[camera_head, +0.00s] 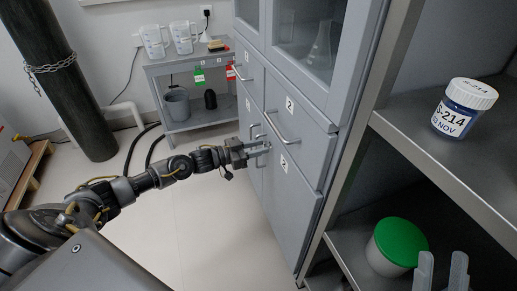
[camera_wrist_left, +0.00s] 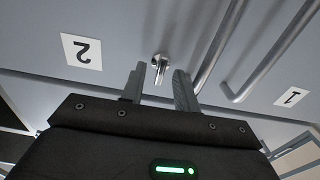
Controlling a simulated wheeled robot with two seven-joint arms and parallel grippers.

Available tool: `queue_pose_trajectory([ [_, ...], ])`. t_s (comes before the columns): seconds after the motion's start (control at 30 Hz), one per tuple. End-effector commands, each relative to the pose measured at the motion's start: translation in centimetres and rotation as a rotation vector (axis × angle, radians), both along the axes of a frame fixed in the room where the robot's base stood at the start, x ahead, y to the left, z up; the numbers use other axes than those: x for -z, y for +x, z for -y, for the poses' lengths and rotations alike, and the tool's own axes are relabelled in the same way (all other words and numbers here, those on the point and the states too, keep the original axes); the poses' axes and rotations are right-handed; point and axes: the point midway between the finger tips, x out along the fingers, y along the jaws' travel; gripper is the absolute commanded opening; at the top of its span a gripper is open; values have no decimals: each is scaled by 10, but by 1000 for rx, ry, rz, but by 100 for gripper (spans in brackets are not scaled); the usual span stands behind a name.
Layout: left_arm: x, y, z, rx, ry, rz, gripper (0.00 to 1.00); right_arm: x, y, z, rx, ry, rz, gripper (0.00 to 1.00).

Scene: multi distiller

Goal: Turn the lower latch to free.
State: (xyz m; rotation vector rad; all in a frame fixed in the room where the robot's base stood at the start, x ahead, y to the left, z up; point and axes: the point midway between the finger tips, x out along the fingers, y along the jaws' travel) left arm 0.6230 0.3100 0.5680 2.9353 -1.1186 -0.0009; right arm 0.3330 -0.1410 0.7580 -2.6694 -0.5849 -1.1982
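The lower latch (camera_wrist_left: 160,60) is a small metal piece on the grey cabinet front, beside the label "2" in the left wrist view. My left gripper (camera_wrist_left: 160,80) is open. Its two fingertips stand on either side of the latch with a gap showing on both sides. In the head view my left gripper (camera_head: 262,147) is up against the cabinet's lower doors and hides most of the latch. Two upright pale fingers of my right gripper (camera_head: 441,272) show at the bottom right, apart and empty.
Long bar handles (camera_wrist_left: 220,50) run close beside the latch. A drawer handle (camera_head: 281,130) sits above. A shelf (camera_head: 430,150) at right carries a labelled jar (camera_head: 465,107); a green-lidded tub (camera_head: 397,246) is below. A small cart (camera_head: 190,62) stands behind.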

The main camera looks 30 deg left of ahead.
Motion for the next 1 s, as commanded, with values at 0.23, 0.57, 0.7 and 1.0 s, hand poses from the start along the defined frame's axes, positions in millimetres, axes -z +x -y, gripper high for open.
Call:
queue_pose_trajectory([
  [0.23,0,1,1,0,0,0,31,-1,0,1,1,3,5,36],
  [0.57,0,1,1,0,0,0,0,0,0,0,1,2,3,36],
  [0.7,0,1,1,0,2,2,0,0,0,0,1,2,3,36],
  [1.0,-1,1,1,0,69,63,0,0,3,-3,-6,-14,-29,36],
])
